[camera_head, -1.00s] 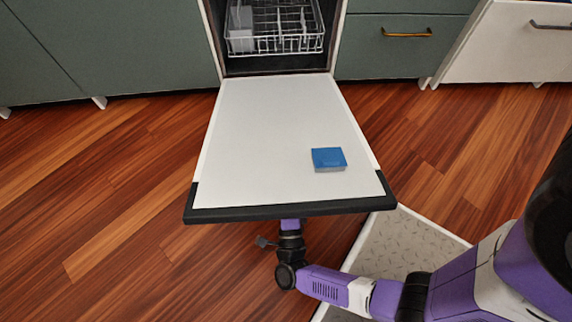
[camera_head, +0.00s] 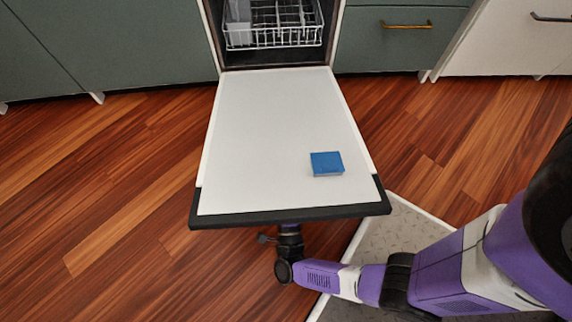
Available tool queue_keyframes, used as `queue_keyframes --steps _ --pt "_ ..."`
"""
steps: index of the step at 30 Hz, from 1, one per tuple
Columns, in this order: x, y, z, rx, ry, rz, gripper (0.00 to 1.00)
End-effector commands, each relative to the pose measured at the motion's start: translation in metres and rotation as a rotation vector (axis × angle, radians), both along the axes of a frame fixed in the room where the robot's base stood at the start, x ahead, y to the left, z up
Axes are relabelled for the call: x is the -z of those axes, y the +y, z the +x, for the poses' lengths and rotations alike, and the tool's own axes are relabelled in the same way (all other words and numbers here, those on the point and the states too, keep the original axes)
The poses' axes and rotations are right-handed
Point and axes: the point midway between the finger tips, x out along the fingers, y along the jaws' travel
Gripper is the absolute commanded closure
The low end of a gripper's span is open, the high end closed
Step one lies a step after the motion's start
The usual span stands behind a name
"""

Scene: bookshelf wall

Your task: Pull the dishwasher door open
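The dishwasher door (camera_head: 275,130) is folded down and lies wide open, its white inner face up, with a black edge (camera_head: 290,215) toward me. A blue block (camera_head: 326,163) lies on the right part of the inner face. My purple and black arm reaches in from the right, and its wrist is just under the black edge. My gripper is hidden beneath the door, so its fingers do not show. Whether it touches the door cannot be seen.
A white wire rack (camera_head: 272,38) sits inside the dishwasher. Green cabinets (camera_head: 130,45) stand on both sides, with a brass-handled drawer (camera_head: 405,27) at right. A patterned mat (camera_head: 395,235) lies on the floor under my arm. The wooden floor (camera_head: 110,200) at left is clear.

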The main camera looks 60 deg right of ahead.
Motion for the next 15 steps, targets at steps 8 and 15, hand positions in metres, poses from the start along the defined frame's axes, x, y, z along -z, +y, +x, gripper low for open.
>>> queue_keyframes --steps 8,15 --pt "-0.0004 0.0032 -0.0020 -0.006 0.000 -0.004 0.66" --pt "-0.0008 0.0042 -0.0024 -0.008 -0.001 -0.004 0.66"
